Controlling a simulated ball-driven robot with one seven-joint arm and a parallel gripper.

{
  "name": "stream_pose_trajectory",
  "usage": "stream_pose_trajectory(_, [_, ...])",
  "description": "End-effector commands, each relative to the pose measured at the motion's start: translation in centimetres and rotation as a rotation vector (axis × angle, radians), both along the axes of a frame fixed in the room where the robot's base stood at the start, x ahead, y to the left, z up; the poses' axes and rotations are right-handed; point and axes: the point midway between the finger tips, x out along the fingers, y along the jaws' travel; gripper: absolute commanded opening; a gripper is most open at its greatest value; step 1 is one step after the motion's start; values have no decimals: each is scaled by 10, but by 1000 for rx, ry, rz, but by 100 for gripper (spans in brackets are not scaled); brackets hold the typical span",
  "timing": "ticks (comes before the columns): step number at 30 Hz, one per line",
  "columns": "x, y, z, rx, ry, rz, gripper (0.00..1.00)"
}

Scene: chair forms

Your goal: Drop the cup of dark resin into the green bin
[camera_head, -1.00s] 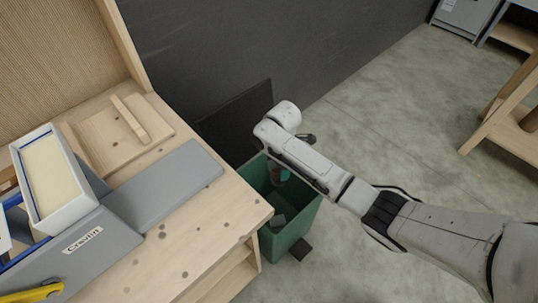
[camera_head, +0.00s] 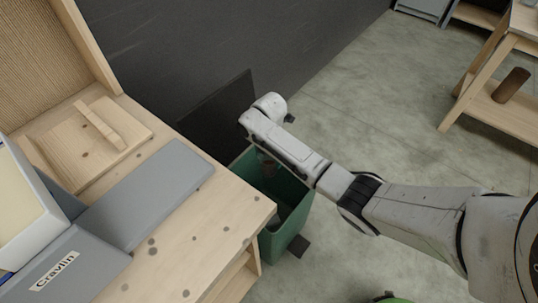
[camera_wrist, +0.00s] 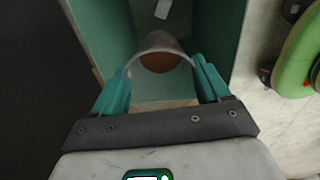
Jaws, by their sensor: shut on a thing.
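The cup of dark resin (camera_wrist: 160,60) is a clear cup with brown contents, between my gripper's two teal fingers. My gripper (camera_wrist: 162,78) is shut on it. In the wrist view the cup is over the opening of the green bin (camera_wrist: 218,30), with a pale item lying lower in the bin. In the head view the green bin (camera_head: 287,236) stands on the floor beside the wooden bench, and my arm reaches across its top. A small brownish part shows under my wrist inside the bin's outline; my fingers are mostly hidden there.
The wooden bench (camera_head: 213,234) is left of the bin, with a grey box lid (camera_head: 150,195) and a wooden board (camera_head: 85,140) on it. A dark wall stands behind. A green rounded object (camera_wrist: 300,55) is on the floor at right in the wrist view.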

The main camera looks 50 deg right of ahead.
Motion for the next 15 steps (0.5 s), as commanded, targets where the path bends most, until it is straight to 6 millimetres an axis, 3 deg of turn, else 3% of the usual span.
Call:
stream_pose_trajectory(1, [0,0,-12,-1,-1,0,58])
stream_pose_trajectory(6, [0,0,-26,-1,-1,1,58])
stream_pose_trajectory(15, [0,0,-28,-1,0,0,58])
